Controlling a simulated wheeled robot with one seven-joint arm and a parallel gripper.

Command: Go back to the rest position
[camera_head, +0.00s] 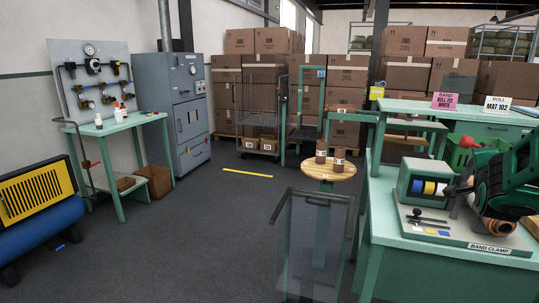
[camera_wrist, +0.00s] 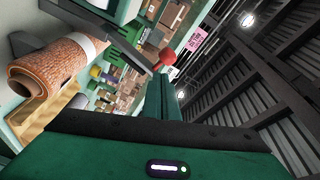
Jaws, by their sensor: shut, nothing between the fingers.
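My gripper (camera_wrist: 168,98) shows in the wrist view as a dark green part rising from its green housing, with its fingers together and nothing between them. In the head view my green and black arm (camera_head: 505,180) is at the right edge, over the band clamp (camera_head: 475,245) on the green bench; its fingertips cannot be made out there. A brown roll (camera_wrist: 50,72) with a white band lies left of my gripper in the wrist view. Its end (camera_head: 497,228) shows below my arm in the head view.
A clear bin (camera_head: 312,245) and a round wooden stool (camera_head: 328,171) with two brown rolls stand left of the bench (camera_head: 385,240). A green crate (camera_head: 462,150) and sign cards (camera_head: 445,101) are behind the arm. The grey floor (camera_head: 190,240) at left centre is open.

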